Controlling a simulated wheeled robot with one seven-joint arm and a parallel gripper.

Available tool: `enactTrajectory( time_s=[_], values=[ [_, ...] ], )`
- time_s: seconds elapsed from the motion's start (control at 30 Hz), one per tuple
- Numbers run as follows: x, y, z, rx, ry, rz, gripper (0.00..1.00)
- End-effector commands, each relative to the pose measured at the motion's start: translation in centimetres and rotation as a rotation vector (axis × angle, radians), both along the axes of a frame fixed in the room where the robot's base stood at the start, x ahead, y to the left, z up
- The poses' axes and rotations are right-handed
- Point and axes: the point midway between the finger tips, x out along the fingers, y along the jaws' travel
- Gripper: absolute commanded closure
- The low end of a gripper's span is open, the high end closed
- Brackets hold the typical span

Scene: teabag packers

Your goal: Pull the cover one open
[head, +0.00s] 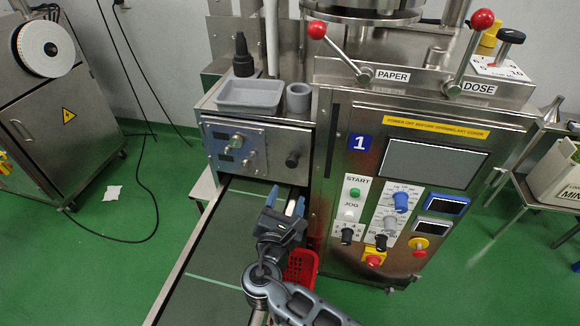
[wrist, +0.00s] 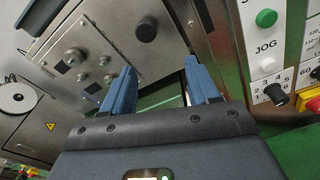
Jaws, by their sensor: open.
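A blue plate marked 1 (head: 361,143) is on the steel front of the machine (head: 340,200), left of the screen. A dark vertical strip (head: 332,135) runs along that front's left edge. To its left is a smaller steel panel (head: 235,165) with several knobs, and a black knob (head: 292,160) at its right end. I cannot tell for sure which of these is cover one; neither looks open. My gripper (head: 285,202) is open and empty, below the black knob. In the wrist view its blue fingers (wrist: 160,72) point toward the black knob (wrist: 146,29), apart from it.
A conveyor belt (head: 215,245) runs out under the smaller panel. A red basket (head: 301,268) is beside my gripper. Control knobs and buttons (head: 375,215) stick out to the right. A grey tray (head: 249,95) and cup (head: 299,97) stand above the smaller panel.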

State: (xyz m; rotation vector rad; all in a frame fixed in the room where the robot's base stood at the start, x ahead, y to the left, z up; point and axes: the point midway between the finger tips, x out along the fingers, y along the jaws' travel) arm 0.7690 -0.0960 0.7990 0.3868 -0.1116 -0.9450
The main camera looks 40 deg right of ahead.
Motion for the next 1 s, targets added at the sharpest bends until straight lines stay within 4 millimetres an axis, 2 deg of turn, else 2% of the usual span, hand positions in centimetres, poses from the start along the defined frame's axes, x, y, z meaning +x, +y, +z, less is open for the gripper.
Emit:
enactTrajectory(
  time_s=[0.1, 0.2, 0.63, 0.8, 1.0],
  values=[
    [1.3, -0.1, 1.7, -0.078, 0.010, -0.031, 0.40],
    [1.9, -0.5, 2.2, -0.102, 0.013, -0.042, 0.40],
    [5.1, -5.5, 2.3, -0.100, 0.012, -0.043, 0.40],
    [5.8, -6.4, 2.2, -0.099, 0.012, -0.041, 0.40],
    [5.9, -6.6, 2.2, -0.099, 0.012, -0.041, 0.40]
  ],
)
